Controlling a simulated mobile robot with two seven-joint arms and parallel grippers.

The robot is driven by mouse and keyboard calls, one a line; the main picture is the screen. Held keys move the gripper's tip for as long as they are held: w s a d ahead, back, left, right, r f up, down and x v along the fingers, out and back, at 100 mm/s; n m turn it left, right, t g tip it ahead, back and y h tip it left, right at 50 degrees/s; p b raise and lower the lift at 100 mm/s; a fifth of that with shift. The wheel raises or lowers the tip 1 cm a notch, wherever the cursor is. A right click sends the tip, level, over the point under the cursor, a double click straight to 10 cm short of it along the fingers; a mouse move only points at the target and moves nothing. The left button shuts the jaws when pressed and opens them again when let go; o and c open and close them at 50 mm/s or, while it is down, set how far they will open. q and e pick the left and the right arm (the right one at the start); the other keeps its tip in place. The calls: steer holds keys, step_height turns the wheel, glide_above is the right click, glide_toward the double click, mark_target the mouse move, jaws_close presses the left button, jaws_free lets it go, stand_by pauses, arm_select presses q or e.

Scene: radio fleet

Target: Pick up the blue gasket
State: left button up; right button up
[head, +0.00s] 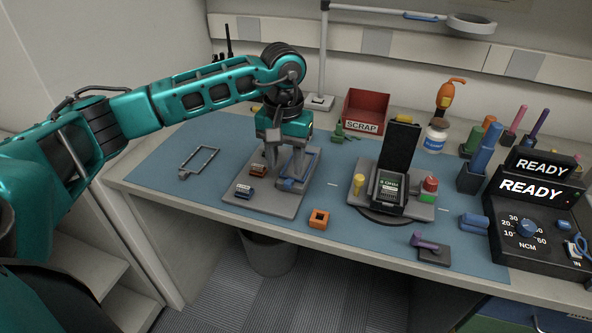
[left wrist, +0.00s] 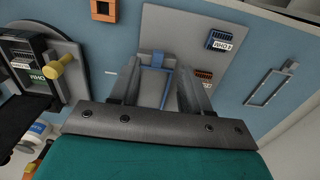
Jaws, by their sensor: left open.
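The blue gasket (head: 288,184), a thin rectangular loop, lies on the right part of the grey tray (head: 240,204). It also shows in the left wrist view (left wrist: 157,68), between and just beyond my fingertips. My left gripper (head: 283,172) points down over the gasket, its fingers open on either side of it. I cannot tell whether a finger touches it. Part of the gasket is hidden by the fingers in the head view. My right gripper is not in view.
A blue connector block (head: 244,191) and an orange-brown one (head: 258,170) sit on the tray. A grey frame (head: 199,162) lies left on the blue mat. An orange square part (head: 319,219) lies in front. A radio fixture (head: 390,190) stands right; a red scrap bin (head: 366,108) is behind.

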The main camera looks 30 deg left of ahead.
mark_target(287, 184)
arm_select(q)
step_height(287, 184, down, 5)
steer(key=shift+w+f, duration=0.1)
steer(key=shift+f, duration=0.05)
jaws_close()
stand_by(0.5)
